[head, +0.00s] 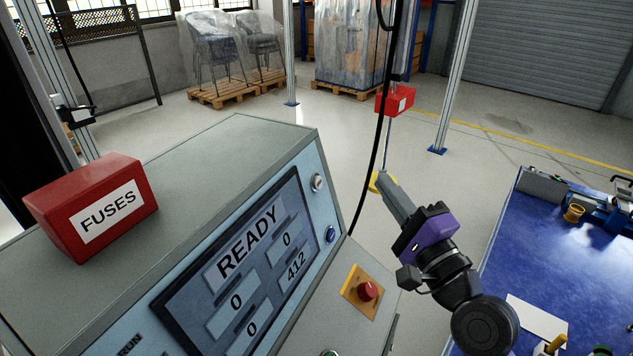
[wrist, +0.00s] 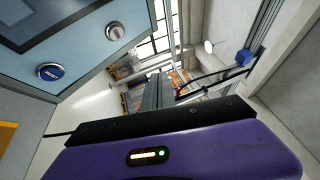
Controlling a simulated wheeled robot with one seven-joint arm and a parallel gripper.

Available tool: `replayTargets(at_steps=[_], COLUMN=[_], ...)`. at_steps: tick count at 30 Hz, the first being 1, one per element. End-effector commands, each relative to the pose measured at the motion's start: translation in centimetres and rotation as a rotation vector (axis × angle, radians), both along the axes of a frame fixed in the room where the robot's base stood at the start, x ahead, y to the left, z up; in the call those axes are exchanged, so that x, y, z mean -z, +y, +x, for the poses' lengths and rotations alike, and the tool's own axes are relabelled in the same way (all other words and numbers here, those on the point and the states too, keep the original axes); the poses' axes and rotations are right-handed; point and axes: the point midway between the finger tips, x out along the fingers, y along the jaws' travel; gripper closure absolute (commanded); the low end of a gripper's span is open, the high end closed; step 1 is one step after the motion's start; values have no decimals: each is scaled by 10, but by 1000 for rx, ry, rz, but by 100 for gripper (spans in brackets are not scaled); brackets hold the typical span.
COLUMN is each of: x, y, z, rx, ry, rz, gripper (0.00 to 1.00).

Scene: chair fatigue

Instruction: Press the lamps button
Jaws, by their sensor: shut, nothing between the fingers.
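The grey-blue console (head: 235,140) stands at the left of the head view with a screen (head: 250,270) reading READY. A blue button (head: 331,234) and a pale round button or switch (head: 317,182) sit on its face right of the screen. The wrist view shows the blue button (wrist: 50,72) with pale marking too small to read, and the pale one (wrist: 114,32). I cannot read which is marked lamps. My gripper (head: 384,178) is shut and empty, right of the console and apart from both buttons. Its fingers (wrist: 152,92) point past the console in the wrist view.
A red mushroom button (head: 367,291) on a yellow plate sits low on the console. A red FUSES box (head: 92,205) lies on top. A black cable hangs between console and gripper. A blue-topped bench (head: 560,260) stands at right. Open floor lies beyond.

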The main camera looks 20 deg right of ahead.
Motion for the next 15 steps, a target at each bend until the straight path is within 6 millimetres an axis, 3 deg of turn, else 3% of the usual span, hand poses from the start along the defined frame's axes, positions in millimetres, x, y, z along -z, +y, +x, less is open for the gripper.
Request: replayTargets(at_steps=[4,15], x=[5,6], y=[7,7], z=[0,0], rx=[-49,-51], ry=[35,40], rz=[83,100], gripper=[100,100])
